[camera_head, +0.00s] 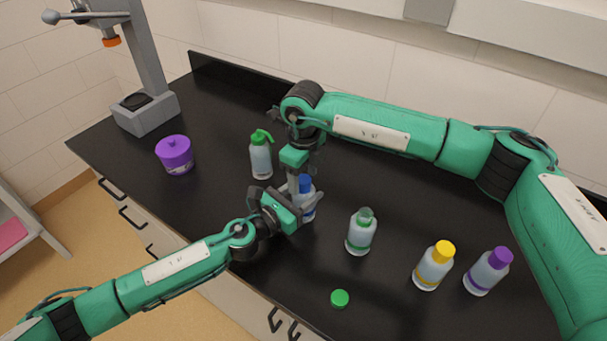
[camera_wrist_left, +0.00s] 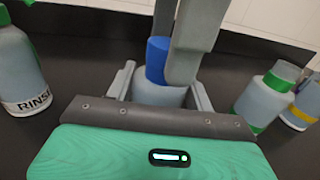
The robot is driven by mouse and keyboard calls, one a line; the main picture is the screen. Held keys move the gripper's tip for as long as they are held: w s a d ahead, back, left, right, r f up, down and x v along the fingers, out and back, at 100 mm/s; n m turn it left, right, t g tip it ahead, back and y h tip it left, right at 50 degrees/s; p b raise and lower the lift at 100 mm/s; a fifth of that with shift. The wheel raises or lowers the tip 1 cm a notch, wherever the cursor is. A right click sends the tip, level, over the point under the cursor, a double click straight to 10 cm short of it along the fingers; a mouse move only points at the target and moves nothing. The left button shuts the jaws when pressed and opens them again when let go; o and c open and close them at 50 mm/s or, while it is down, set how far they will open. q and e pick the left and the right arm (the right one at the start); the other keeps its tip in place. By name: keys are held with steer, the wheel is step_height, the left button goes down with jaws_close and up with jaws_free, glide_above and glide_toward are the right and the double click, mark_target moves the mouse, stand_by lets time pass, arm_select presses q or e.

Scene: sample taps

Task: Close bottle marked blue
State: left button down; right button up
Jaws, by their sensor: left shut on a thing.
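The blue-marked bottle (camera_head: 308,211) stands upright on the black counter, with a blue cap (camera_head: 305,183) at its neck. In the left wrist view, the pale bottle body (camera_wrist_left: 158,95) sits between my left fingers, with the blue cap (camera_wrist_left: 157,60) above it. My left gripper (camera_head: 296,200) is shut on the bottle body. My right gripper (camera_head: 294,186) points down from above with its fingers at the cap. In the left wrist view, one right finger passes in front of the cap and the other is behind it. Whether they press on it, or how tight the cap sits, I cannot tell.
A green spray bottle (camera_head: 261,156) stands behind left. A green-marked bottle (camera_head: 361,234), a yellow-capped bottle (camera_head: 434,265) and a purple-capped bottle (camera_head: 488,271) stand right. A loose green cap (camera_head: 340,299) lies in front. A purple pot (camera_head: 175,154) and grey stand (camera_head: 146,112) are left.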

steer(key=shift+r, duration=0.1)
step_height(320, 180, up, 12)
stand_by(0.6)
arm_select(q)
steer(key=shift+c, duration=2.4)
jaws_free()
steer(key=b+v, duration=0.3)
steer(key=v, duration=1)
steer(key=shift+f, duration=0.1)
arm_select(e)
step_height(320, 180, down, 4)
steer(key=shift+r, duration=0.2)
arm_select(q)
steer(key=shift+s+a+b, duration=0.3)
arm_select(e)
steer(key=shift+f, duration=0.1)
